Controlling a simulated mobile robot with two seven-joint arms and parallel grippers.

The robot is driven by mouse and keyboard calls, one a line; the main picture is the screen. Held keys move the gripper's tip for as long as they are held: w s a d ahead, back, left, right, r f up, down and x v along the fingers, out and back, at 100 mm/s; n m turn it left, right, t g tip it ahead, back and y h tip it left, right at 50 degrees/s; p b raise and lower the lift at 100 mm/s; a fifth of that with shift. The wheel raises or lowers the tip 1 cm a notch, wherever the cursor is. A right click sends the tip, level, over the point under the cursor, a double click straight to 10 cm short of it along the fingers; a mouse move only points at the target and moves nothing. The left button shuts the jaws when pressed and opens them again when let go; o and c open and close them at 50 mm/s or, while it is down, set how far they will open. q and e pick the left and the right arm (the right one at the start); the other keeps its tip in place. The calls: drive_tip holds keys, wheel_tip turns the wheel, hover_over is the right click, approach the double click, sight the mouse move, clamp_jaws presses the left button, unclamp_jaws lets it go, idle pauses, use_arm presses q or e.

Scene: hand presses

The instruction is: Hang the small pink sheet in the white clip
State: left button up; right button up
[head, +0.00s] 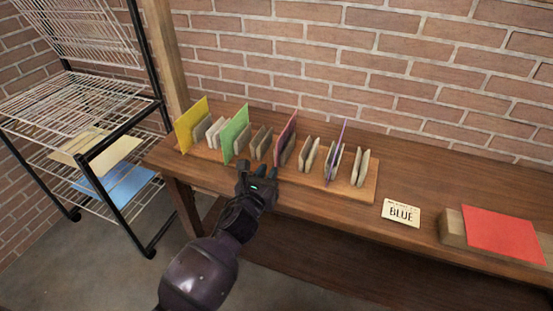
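A dark pink sheet (287,128) stands upright in a clip near the middle of a wooden rack (345,190) on the table. I see no other pink sheet. A whitish clip (215,131) stands empty between the yellow and green sheets, toward the rack's left end. My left gripper (257,170) is in front of the rack, below and left of the pink sheet. Its two dark fingers point at the rack and are apart, with nothing visible between them. My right gripper is not in view.
The rack also holds a yellow sheet (190,124), a green sheet (235,132) and a purple sheet (341,145). A "BLUE" card (401,213) and a red sheet on a block (500,233) lie right. A wire shelf (75,105) stands left.

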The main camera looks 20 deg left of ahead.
sight(276, 158)
use_arm(q)
drive_tip(key=w+b, duration=0.1)
drive_tip(key=w, duration=0.3)
drive_tip(key=shift+w+f, duration=0.1)
drive_tip(key=shift+w+d, duration=0.1)
drive_tip(key=shift+w, duration=0.85)
